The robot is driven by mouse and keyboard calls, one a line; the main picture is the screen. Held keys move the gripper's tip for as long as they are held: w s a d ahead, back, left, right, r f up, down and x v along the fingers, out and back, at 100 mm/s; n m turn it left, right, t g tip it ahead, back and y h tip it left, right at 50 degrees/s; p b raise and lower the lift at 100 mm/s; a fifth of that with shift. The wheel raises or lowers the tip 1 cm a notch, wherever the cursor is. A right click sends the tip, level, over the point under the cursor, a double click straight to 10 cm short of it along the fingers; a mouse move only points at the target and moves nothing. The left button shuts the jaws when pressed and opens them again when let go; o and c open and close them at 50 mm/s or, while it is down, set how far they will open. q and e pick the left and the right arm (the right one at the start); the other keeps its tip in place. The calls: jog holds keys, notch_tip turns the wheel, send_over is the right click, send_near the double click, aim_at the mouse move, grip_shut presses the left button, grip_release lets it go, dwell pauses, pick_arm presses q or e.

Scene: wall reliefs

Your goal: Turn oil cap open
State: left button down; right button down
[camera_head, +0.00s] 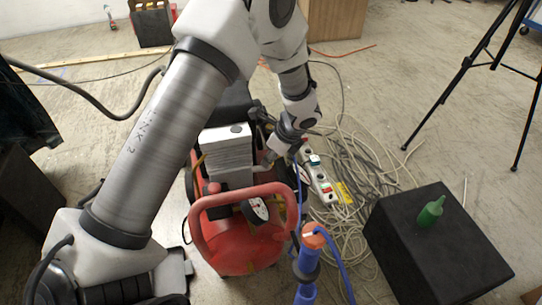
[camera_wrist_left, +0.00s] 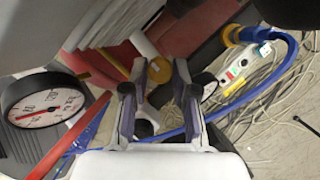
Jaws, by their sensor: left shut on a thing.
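The red air compressor (camera_head: 245,235) stands on the floor in the middle of the head view, with a finned grey block (camera_head: 227,150) on top. My left arm reaches over it from the left, and my left gripper (camera_head: 272,156) is low beside the block's right side. In the left wrist view the two fingers of my left gripper (camera_wrist_left: 156,88) stand on either side of a small round yellowish oil cap (camera_wrist_left: 160,70). The gripper is shut on it. The fingers partly hide the cap's edges. In the head view the cap is hidden.
A pressure gauge (camera_wrist_left: 45,105) sits close to the left of the fingers. A power strip (camera_head: 320,180) and tangled cables lie right of the compressor. A black box (camera_head: 440,255) carries a green bottle (camera_head: 431,211). Black tripod legs (camera_head: 480,65) stand at upper right.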

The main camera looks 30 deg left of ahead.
pick_arm(q)
jog(key=shift+s+m+t+p, duration=0.1)
jog(key=shift+m+t+p, duration=0.35)
jog(key=shift+m, duration=0.65)
jog(key=shift+f+m+t, duration=0.1)
jog(key=shift+m+t, duration=0.15)
jog(key=shift+m, duration=0.65)
jog(key=m+b, duration=0.1)
jog(key=m, duration=0.1)
jog(key=m+t+h+b, duration=0.1)
jog(key=m+b, duration=0.1)
jog(key=shift+s+a+f+t, duration=0.1)
jog(key=shift+s+t, duration=0.1)
jog(key=shift+t, duration=0.1)
jog(key=shift+m+t+h+b, duration=0.3)
jog(key=shift+m+b, duration=0.3)
jog(key=shift+m, duration=0.6)
jog(key=shift+r, duration=0.2)
jog(key=c, duration=0.9)
grip_release()
